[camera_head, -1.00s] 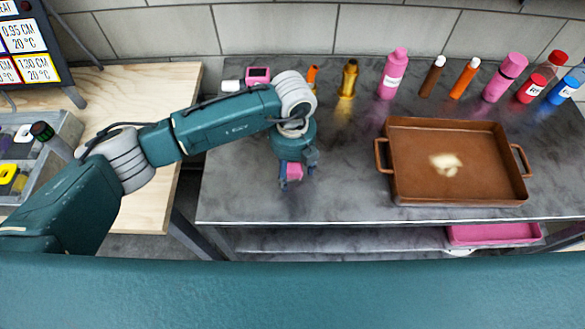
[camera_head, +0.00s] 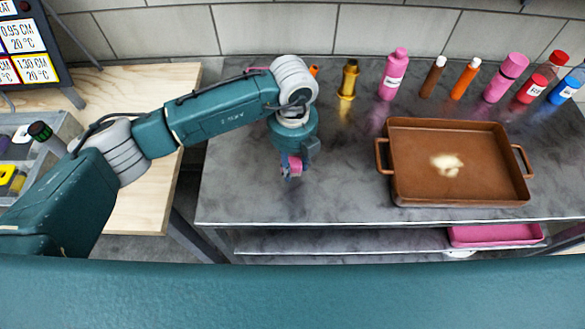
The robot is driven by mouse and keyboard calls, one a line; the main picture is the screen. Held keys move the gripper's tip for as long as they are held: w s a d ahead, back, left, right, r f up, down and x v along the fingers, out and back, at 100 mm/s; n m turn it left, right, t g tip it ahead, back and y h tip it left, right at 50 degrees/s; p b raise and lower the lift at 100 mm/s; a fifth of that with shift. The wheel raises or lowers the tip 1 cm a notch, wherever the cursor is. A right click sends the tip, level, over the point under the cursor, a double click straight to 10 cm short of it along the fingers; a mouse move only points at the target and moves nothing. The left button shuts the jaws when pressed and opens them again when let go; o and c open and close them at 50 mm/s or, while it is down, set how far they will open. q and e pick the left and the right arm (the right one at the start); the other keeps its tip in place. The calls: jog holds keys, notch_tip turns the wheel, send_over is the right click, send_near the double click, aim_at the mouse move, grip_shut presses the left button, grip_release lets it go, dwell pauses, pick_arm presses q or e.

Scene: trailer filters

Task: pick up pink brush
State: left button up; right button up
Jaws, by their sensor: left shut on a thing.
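My left gripper (camera_head: 292,170) points down over the left part of the grey countertop (camera_head: 330,190). It is shut on a small pink object, which I take to be the pink brush (camera_head: 296,162). Only a small pink part shows between the fingers; the rest is hidden by the gripper. I cannot tell whether it is clear of the countertop. My right gripper is not in view.
A brown tray (camera_head: 410,185) with a pale lump in it stands to the right. Several bottles, among them a pink bottle (camera_head: 393,75) and a gold bottle (camera_head: 348,80), line the back. A wooden table (camera_head: 145,205) is at the left. The front left countertop is clear.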

aim_at(292, 161)
pick_arm(q)
notch_tip(292, 161, up, 17)
jog(key=b, duration=0.3)
jog(key=shift+o, duration=1.1)
jog(key=shift+f, duration=0.1)
jog(key=shift+c, duration=0.5)
